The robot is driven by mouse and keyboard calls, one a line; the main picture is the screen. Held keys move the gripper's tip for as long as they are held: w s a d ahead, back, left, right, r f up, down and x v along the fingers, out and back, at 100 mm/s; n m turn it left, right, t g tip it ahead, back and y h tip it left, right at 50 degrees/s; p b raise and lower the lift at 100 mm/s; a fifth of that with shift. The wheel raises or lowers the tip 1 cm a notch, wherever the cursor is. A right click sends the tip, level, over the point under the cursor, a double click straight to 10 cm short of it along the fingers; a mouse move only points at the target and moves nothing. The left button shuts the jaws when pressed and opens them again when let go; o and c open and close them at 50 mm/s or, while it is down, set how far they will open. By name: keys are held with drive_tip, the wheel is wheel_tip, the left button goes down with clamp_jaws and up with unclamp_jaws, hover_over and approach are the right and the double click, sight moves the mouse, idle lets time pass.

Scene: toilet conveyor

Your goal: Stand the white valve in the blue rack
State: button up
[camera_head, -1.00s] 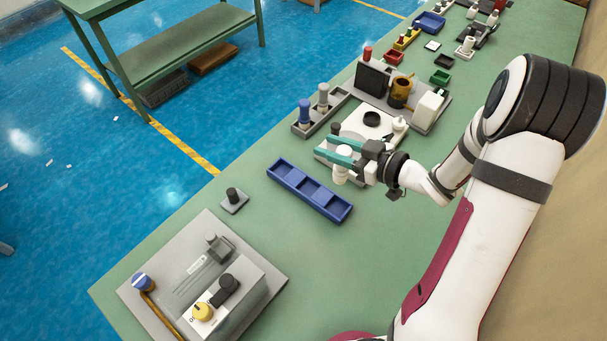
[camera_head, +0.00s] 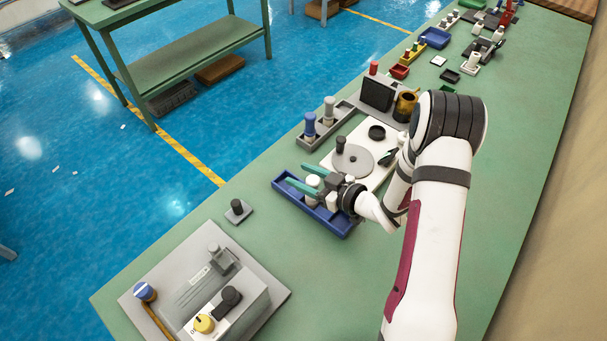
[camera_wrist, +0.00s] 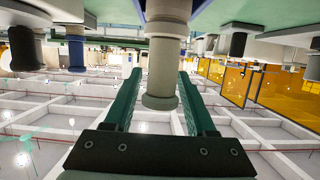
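The white valve (camera_head: 312,181) is upright at the blue rack (camera_head: 335,226), apparently in its middle compartment; its foot is partly hidden by my gripper. My gripper (camera_head: 298,176) reaches over the rack with its two teal fingers on either side of the valve. In the wrist view, the pale valve (camera_wrist: 162,75) is between the fingers (camera_wrist: 160,75). A gap shows on its left side, and it is very close to the right finger. The fingers look spread wider than the valve.
A grey tray with a blue-topped valve (camera_head: 310,124) and a grey valve (camera_head: 329,110) stands behind the rack. A white plate with a grey disc (camera_head: 352,160) lies to the right. A small black-knobbed block (camera_head: 237,209) and a grey control panel (camera_head: 190,265) are at front left.

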drive_tip(key=shift+o, duration=0.6)
